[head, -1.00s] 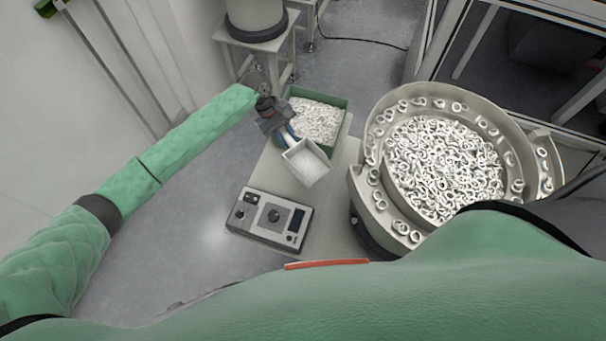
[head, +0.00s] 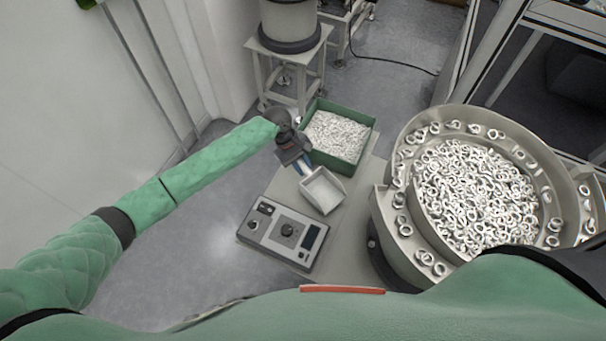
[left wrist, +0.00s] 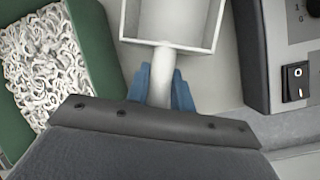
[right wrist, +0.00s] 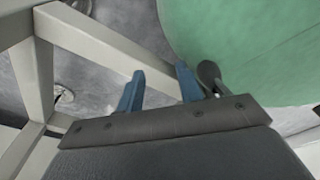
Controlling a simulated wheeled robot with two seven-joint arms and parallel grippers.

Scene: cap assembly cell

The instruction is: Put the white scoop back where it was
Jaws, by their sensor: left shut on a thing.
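The white scoop (head: 323,192) is a square open pan with a short handle, and it looks empty. In the head view it is over the pale table, between the green crate and the control box. My left gripper (head: 304,170) is shut on its handle. The left wrist view shows the scoop's pan (left wrist: 175,22) ahead, with the handle between the blue fingers of my left gripper (left wrist: 161,85). I cannot tell whether the scoop touches the table. My right gripper (right wrist: 160,88) shows only in the right wrist view, fingers apart with nothing between them.
A green crate (head: 343,168) full of white rings stands just beyond the scoop. A control box (head: 284,235) with a knob is on the near side. A large bowl feeder (head: 392,225) holding rings stands at the right. Bare table (head: 345,235) lies between the control box and the feeder.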

